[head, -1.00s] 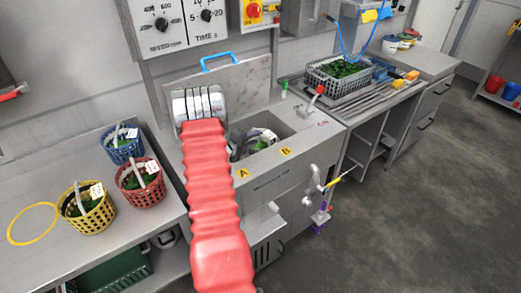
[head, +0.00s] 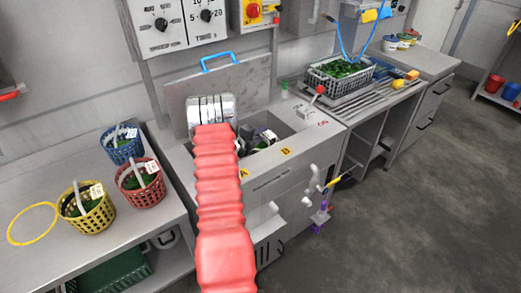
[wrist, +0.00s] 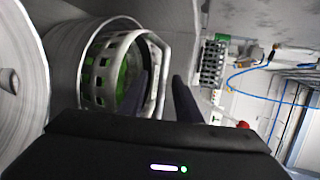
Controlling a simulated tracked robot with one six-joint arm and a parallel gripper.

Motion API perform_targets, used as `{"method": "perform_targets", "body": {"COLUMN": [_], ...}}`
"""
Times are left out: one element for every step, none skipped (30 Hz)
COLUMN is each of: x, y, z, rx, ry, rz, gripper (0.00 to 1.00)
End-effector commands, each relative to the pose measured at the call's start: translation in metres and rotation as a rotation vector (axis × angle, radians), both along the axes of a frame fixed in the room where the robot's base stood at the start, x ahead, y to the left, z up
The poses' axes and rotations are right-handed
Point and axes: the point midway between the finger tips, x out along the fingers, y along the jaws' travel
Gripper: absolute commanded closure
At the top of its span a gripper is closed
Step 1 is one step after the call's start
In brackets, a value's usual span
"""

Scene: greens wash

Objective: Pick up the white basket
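The white basket (wrist: 103,68) is in the wrist view, left of centre, with greens inside and its pale handle (wrist: 162,75) arching to the right. My gripper (wrist: 161,80) is open, with a dark finger on each side of part of the handle in this view. I cannot tell whether either finger touches it. In the head view my red-sleeved arm reaches into the open basin (head: 290,128) and hides much of what is inside, including most of the basket.
A blue basket (head: 123,151), a red basket (head: 133,191) and a yellow basket (head: 92,217) stand on the left counter near a yellow ring (head: 33,205). A grey crate of greens (head: 318,83) sits right of the basin. The basin walls surround my gripper.

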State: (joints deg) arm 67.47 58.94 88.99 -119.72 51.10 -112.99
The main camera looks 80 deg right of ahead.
Motion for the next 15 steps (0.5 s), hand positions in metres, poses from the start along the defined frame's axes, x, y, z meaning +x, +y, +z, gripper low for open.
{"method": "perform_targets", "body": {"x": [0.0002, 0.0002, 0.0002, 0.0003, 0.0003, 0.0003, 0.0003, 0.0004, 0.0004, 0.0004, 0.0004, 0.0004, 0.0005, 0.0005, 0.0006], "y": [0.0, 0.0001, 0.0001, 0.0002, 0.0002, 0.0002, 0.0002, 0.0002, 0.0003, 0.0003, 0.0003, 0.0003, 0.0004, 0.0004, 0.0003], "z": [0.0001, 0.0002, 0.0002, 0.0002, 0.0002, 0.0002, 0.0002, 0.0003, 0.0003, 0.0003, 0.0003, 0.0003, 0.0003, 0.0003, 0.0003], "rx": [0.0, 0.0, 0.0, 0.0, 0.0, 0.0, 0.0, 0.0, 0.0, 0.0, 0.0, 0.0, 0.0, 0.0, 0.0], "ry": [0.0, 0.0, 0.0, 0.0, 0.0, 0.0, 0.0, 0.0, 0.0, 0.0, 0.0, 0.0, 0.001, 0.001, 0.001], "rz": [0.0, 0.0, 0.0, 0.0, 0.0, 0.0, 0.001, 0.001, 0.001, 0.001, 0.001, 0.001, 0.001, 0.001, 0.001], "gripper": [0.69, 0.69, 0.69, 0.69, 0.69, 0.69, 0.69, 0.69, 0.69, 0.69, 0.69, 0.69, 0.69, 0.7, 0.73]}}
